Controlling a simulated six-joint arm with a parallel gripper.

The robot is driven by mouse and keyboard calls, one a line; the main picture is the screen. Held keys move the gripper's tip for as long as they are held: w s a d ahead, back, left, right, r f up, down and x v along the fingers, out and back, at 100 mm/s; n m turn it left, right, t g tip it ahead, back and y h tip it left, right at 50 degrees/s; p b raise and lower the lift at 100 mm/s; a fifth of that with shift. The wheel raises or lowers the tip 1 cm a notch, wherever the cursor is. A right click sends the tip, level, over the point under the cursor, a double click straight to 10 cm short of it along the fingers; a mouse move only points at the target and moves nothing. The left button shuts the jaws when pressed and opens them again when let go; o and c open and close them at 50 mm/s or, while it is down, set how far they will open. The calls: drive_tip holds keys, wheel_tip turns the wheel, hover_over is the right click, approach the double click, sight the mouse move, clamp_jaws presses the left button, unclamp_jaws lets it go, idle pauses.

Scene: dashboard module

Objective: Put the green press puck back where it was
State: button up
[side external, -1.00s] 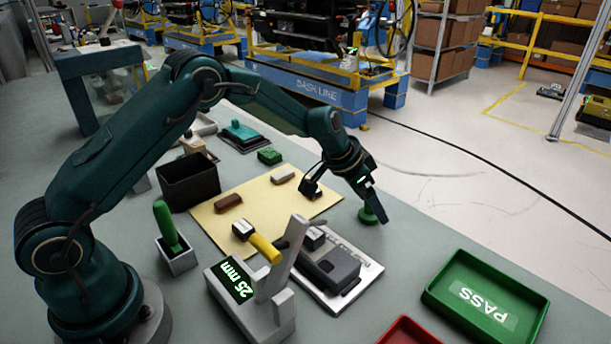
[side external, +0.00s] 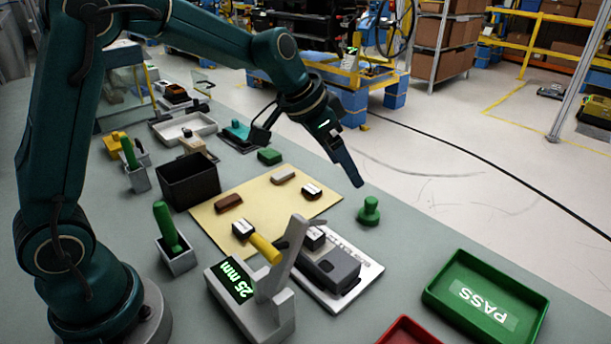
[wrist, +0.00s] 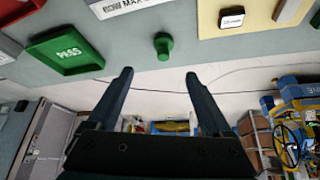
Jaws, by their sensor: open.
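The green press puck (side external: 369,211) stands upright on the grey table near its far edge, to the right of the beige mat. It also shows in the wrist view (wrist: 163,46), beyond the fingertips and apart from them. My gripper (side external: 358,182) is raised above and slightly left of the puck in the side view. In the wrist view my gripper (wrist: 160,76) has its two fingers wide apart with nothing between them.
A device on a white plate (side external: 372,270) is left of and nearer than the puck. The green PASS tray (side external: 440,290) lies to the right. The beige mat (side external: 205,205) holds small blocks. Table around the puck is clear.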

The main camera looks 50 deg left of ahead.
drive_tip(key=s+a+r+n+y, duration=0.2)
drive_tip(key=s+n, duration=0.2)
drive_tip(key=s, duration=1.9)
drive_tip(key=shift+r, duration=0.15)
